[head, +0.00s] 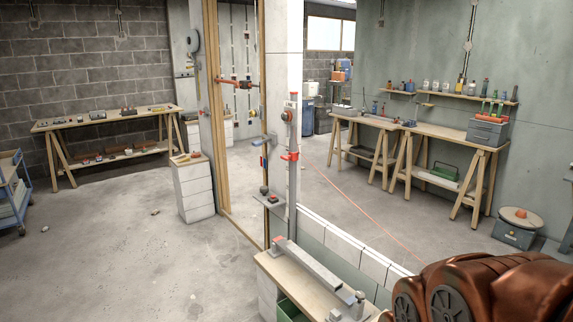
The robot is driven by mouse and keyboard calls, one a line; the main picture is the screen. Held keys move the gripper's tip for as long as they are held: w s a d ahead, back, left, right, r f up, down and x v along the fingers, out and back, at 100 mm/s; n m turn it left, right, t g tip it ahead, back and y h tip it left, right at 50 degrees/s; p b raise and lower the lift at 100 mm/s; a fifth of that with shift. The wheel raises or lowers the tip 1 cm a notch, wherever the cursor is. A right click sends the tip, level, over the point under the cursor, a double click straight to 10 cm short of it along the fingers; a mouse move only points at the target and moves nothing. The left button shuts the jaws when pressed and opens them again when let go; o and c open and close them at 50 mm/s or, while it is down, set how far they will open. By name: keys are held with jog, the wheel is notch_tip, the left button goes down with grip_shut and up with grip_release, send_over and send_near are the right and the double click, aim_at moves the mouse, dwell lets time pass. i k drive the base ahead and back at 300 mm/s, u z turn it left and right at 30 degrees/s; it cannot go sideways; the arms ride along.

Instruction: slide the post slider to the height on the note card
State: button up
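A grey upright post (296,192) stands at the end of the partition wall, in the middle of the head view. A red slider-like piece (290,157) sits on it at a little over half its height. A grey knob-like fitting (287,115) is higher up, and a small red piece shows at the top. I cannot make out a note card or any written height. My gripper is not in view; only a copper-coloured part, which looks like my arm, fills the lower right corner.
A low bench (270,263) with a long grey bar (318,268) stands in front of the post. A white drawer unit (194,192) is left of the doorway. Trestle tables stand at the far left and right. The left floor (120,255) is mostly clear.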

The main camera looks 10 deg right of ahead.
aim_at(292, 156)
jog(key=u, duration=0.6)
jog(key=i, duration=0.95)
jog(key=u, duration=0.7)
jog(key=i, duration=1.7)
jog(key=z, duration=0.55)
jog(key=i, duration=0.9)
jog(key=z, duration=0.4)
